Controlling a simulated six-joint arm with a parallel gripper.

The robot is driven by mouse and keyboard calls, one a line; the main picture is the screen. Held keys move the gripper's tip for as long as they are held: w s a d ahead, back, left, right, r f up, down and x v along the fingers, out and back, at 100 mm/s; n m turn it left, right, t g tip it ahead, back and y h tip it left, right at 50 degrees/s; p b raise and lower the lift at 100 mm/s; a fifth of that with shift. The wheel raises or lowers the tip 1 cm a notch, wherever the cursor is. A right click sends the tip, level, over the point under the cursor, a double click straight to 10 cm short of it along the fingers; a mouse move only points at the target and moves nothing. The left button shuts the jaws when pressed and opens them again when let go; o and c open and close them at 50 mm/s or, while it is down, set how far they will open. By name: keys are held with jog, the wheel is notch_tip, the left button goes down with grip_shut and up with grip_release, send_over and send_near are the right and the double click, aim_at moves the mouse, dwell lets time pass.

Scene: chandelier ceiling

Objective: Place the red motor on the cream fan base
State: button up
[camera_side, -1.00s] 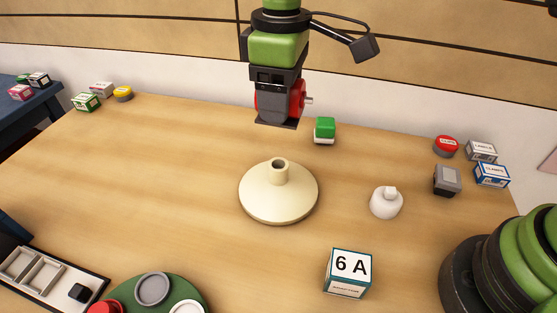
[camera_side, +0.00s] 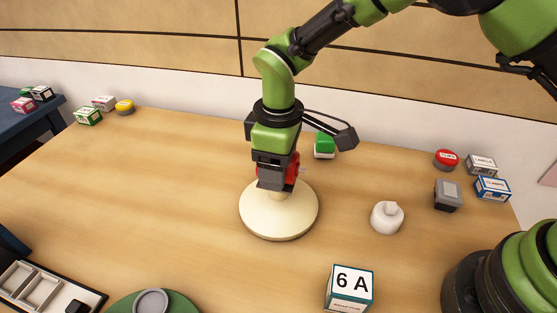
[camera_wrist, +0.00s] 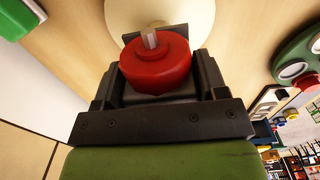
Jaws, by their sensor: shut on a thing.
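My gripper (camera_side: 274,180) is shut on the red motor (camera_side: 292,168), just above the cream fan base (camera_side: 280,224) in the side view. The base is a round disc with a short post, and the gripper hides most of the post. In the wrist view the red motor (camera_wrist: 157,65) sits between the jaws of my gripper (camera_wrist: 158,80), with its pale shaft sticking out. The cream base (camera_wrist: 190,15) shows behind it. I cannot tell whether the motor touches the post.
A white rounded part (camera_side: 387,217) stands right of the base, and a "6 A" box (camera_side: 349,288) stands in front. A green and white block (camera_side: 324,147) is behind. Several small boxes and a red round button (camera_side: 446,159) are at the right.

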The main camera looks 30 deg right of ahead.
jog(key=o, duration=1.3)
jog(key=shift+f, duration=0.1)
